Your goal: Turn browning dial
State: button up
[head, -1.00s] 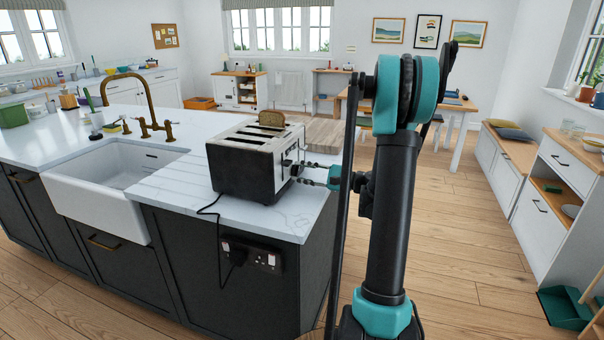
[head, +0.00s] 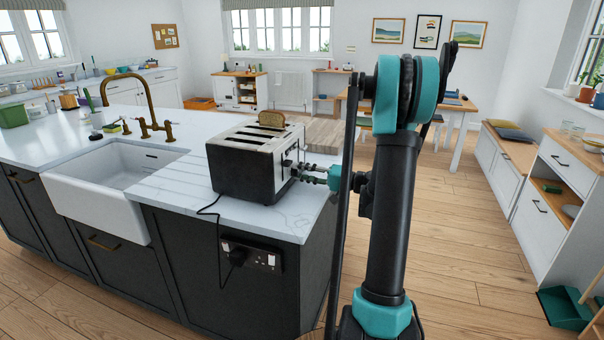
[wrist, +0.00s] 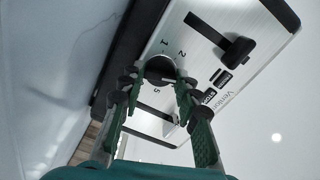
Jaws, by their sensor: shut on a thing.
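The toaster (head: 250,160) stands on the white island worktop, with a slice of bread showing in a slot at its far end. In the wrist view its silver end panel (wrist: 216,60) shows tilted, with a black lever, small buttons and numbers. The round black browning dial (wrist: 160,70) sits among the numbers, between my fingertips. My gripper (wrist: 158,78) is closed around the dial's sides, and the fingers partly hide it. In the head view my gripper (head: 302,170) reaches the toaster's right end from the right; the dial itself is hard to make out there.
A white sink (head: 112,180) lies left of the toaster. A wooden board (head: 325,131) lies behind it.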

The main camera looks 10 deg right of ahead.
jog(key=n, duration=0.4)
jog(key=shift+n, duration=0.3)
jog(key=n, duration=0.4)
jog(key=shift+s+n, duration=0.1)
jog(key=shift+n, duration=0.3)
jog(key=o, duration=1.2)
jog(key=shift+c, duration=0.2)
jog(key=v, duration=1.2)
jog(key=shift+d, duration=0.2)
